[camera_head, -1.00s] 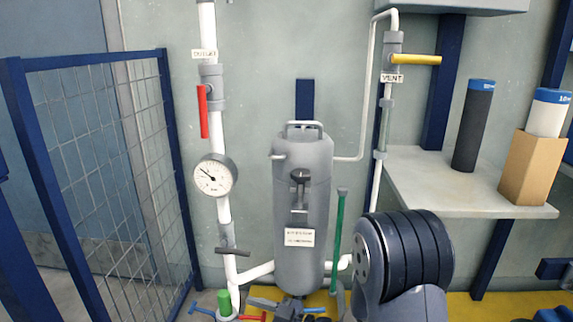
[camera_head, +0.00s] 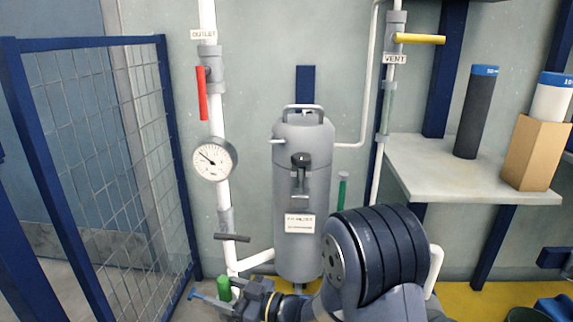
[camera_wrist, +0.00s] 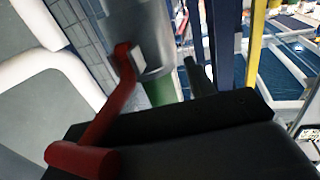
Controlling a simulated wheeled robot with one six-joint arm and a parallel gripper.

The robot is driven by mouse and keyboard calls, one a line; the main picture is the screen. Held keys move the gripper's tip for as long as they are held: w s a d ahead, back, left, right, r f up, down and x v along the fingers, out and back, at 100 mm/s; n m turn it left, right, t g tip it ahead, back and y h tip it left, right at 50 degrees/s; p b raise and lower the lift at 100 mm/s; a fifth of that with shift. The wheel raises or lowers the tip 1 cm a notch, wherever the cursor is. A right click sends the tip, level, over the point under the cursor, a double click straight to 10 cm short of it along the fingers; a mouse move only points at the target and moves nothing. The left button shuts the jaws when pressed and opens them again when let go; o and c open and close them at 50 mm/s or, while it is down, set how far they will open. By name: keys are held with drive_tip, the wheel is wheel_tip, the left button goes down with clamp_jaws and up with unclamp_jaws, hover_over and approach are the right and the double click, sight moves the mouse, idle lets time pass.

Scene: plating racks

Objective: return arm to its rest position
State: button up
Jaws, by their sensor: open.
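My arm rises from the lower right in the head view, its big dark ribbed joint (camera_head: 385,255) covering the lower right of the grey tank (camera_head: 302,190). The forearm reaches left, and my gripper (camera_head: 236,304) sits low at the foot of the outlet pipe, beside a green fitting (camera_head: 223,288). The gripper is open, with nothing seen in it. In the wrist view its black body (camera_wrist: 190,145) fills the bottom. A red lever (camera_wrist: 105,110) is close to it there; I cannot tell whether they touch.
A gauge (camera_head: 215,159) and red-handled valve (camera_head: 202,93) are on the outlet pipe. A yellow vent handle (camera_head: 420,39) is at upper right. A mesh fence (camera_head: 105,160) stands left. A shelf (camera_head: 450,170) holds rolls and a box. A green rod (camera_head: 342,188) is partly hidden.

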sight(224, 280)
drive_tip(key=r+p, duration=0.2)
drive_tip(key=r, duration=0.1)
drive_tip(key=r+p, duration=0.3)
drive_tip(key=r, duration=0.1)
drive_tip(key=shift+d+r, duration=0.2)
drive_tip(key=shift+r, duration=0.1)
